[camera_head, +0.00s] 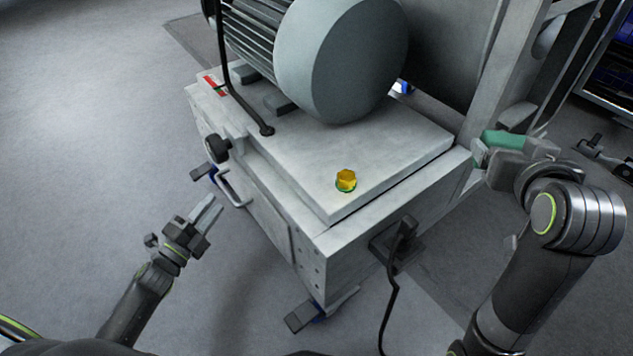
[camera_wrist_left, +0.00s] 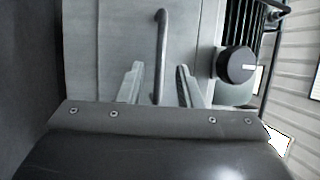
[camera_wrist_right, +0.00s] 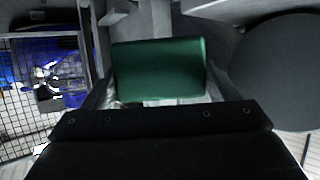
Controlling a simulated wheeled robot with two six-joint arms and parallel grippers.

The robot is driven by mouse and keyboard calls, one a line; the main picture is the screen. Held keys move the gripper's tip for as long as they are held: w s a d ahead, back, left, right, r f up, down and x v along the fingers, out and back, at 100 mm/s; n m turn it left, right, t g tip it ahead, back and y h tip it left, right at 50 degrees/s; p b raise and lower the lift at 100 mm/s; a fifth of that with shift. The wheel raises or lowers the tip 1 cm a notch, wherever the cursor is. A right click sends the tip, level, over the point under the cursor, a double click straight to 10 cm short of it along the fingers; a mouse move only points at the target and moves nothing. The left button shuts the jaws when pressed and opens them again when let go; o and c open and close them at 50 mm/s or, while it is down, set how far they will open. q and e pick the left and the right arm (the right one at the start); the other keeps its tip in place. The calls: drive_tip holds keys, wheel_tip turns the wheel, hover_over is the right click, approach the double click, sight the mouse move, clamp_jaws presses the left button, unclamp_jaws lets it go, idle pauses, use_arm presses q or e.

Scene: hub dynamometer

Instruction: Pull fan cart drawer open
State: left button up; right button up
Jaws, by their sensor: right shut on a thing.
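The fan cart (camera_head: 350,255) is a grey metal box with a large motor on top. Its drawer front (camera_head: 265,215) faces left and carries a silver bar handle (camera_head: 232,188). The handle also shows in the left wrist view (camera_wrist_left: 161,55), upright between the fingers. My left gripper (camera_head: 207,213) is open and empty, a little apart from the handle on its near left side. My right gripper (camera_head: 487,155) is shut on a green grip (camera_head: 503,139) at the cart's right side. The green grip fills the space between the fingers in the right wrist view (camera_wrist_right: 160,69).
A black knob (camera_head: 216,148) sticks out above the handle. A yellow hex knob (camera_head: 346,180) sits on the cart top. A black plug and cable (camera_head: 402,240) hang on the front side. Caster pedals (camera_head: 302,316) stick out below. Floor at left is clear.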

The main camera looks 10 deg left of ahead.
sight(225, 189)
use_arm(q)
drive_tip(key=b+x, duration=0.1)
drive_tip(key=x, duration=0.5)
drive_tip(key=shift+c, duration=0.4)
clamp_jaws()
